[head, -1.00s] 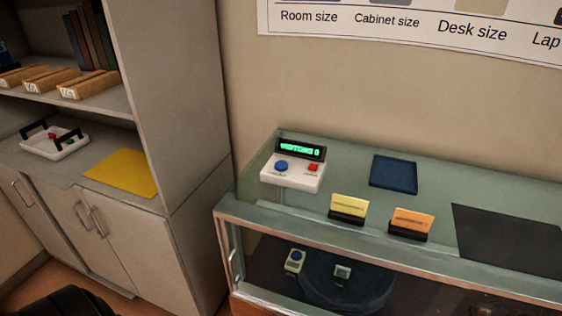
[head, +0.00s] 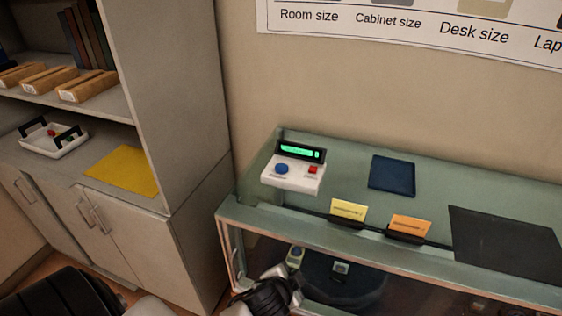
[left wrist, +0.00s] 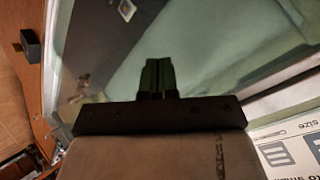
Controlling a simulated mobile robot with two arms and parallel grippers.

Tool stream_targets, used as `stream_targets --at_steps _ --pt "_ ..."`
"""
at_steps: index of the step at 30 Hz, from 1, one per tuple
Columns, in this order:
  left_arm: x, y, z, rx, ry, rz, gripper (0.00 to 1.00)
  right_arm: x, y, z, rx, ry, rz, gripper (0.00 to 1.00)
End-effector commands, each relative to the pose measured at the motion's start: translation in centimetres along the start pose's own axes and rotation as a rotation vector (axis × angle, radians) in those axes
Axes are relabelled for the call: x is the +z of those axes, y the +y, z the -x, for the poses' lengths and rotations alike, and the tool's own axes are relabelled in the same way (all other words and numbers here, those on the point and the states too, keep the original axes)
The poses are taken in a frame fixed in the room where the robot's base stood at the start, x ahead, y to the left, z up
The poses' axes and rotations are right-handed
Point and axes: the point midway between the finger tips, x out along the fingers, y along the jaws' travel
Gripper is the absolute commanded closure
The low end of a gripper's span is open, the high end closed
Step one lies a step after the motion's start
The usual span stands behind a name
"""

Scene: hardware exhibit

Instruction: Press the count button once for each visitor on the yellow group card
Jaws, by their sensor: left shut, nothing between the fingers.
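The white counter box (head: 293,176) stands on the glass display case, with a blue button (head: 281,169), a red button (head: 313,170) and a lit green display (head: 300,151). Its display text is too small to read now. The yellow group card (head: 348,209) stands in a dark holder in front and to the right of the box; its writing is unreadable. My left gripper (left wrist: 158,64) is shut and empty in the left wrist view. In the head view my left arm is at the bottom, in front of the case and below the counter box. My right gripper is not in view.
An orange card (head: 409,225) stands right of the yellow one. A dark blue pad (head: 392,175) and a black mat (head: 505,243) lie on the case top (head: 345,178). Small devices show inside the case. A shelf cabinet (head: 175,100) is at the left.

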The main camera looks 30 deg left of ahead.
Motion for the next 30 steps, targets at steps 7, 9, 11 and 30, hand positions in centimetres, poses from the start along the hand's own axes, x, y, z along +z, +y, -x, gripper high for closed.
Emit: stream_targets --at_steps 7,9,11,30 --pt "-7.0 -6.0 7.2 -0.133 0.135 -0.029 1.0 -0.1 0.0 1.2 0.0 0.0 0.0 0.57" --pt "-9.4 -7.7 7.8 -0.206 0.217 -0.098 1.0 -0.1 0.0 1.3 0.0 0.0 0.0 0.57" --pt "-11.8 -9.0 7.6 -0.284 0.308 -0.193 1.0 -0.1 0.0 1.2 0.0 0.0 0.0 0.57" --pt "-28.1 -12.9 8.5 -0.986 1.066 -2.044 1.0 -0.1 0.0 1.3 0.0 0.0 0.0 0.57"
